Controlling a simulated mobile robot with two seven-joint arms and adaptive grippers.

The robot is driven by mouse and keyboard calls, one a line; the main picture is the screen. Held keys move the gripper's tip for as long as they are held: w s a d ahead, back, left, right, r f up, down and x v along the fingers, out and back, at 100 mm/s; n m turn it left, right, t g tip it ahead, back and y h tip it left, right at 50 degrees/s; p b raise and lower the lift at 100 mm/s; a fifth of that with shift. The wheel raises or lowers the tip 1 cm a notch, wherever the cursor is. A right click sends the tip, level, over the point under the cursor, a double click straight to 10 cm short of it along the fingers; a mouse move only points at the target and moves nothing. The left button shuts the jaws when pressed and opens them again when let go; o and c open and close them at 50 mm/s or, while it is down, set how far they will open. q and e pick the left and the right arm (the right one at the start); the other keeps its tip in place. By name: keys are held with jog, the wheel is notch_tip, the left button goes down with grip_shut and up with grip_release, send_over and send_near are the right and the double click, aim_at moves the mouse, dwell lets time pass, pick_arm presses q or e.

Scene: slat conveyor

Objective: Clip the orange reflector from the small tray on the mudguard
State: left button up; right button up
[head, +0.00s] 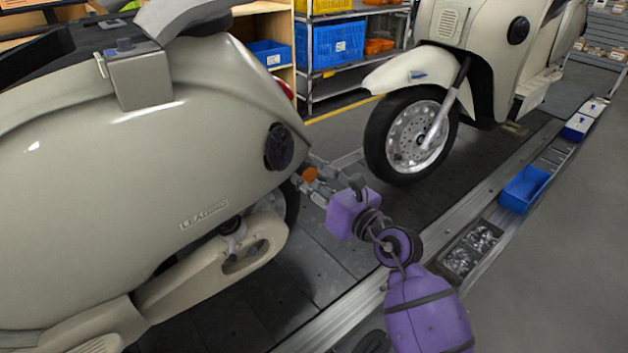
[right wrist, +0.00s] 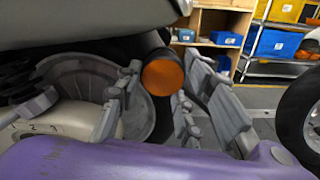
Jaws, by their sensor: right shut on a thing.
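The orange reflector (head: 309,173) is a small round disc by the rear of the near cream scooter (head: 150,150). My right gripper (head: 312,184) is shut on it; in the right wrist view the reflector (right wrist: 163,76) faces the camera between the two grey fingers (right wrist: 160,92). A dark rounded part (right wrist: 135,48) of the scooter's rear lies right behind the reflector; I cannot tell whether they touch. The mudguard is not clearly made out. A small blue tray (head: 525,187) on the conveyor's side rail looks empty. My left gripper is out of view.
A second cream scooter stands ahead, its front wheel (head: 411,137) close beyond my right gripper. Bins of metal parts (head: 461,259) and a far blue-and-white tray (head: 577,127) sit along the rail (head: 500,180). Shelves with blue crates (head: 331,44) stand behind. The right floor is clear.

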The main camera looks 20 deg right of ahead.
jog(key=shift+w+a, duration=0.2)
jog(key=shift+w, duration=0.35)
jog(key=shift+w+a+p, duration=0.1)
jog(key=shift+w+p, duration=0.1)
jog(key=shift+p, duration=0.15)
dwell(0.4)
jog(key=o, duration=1)
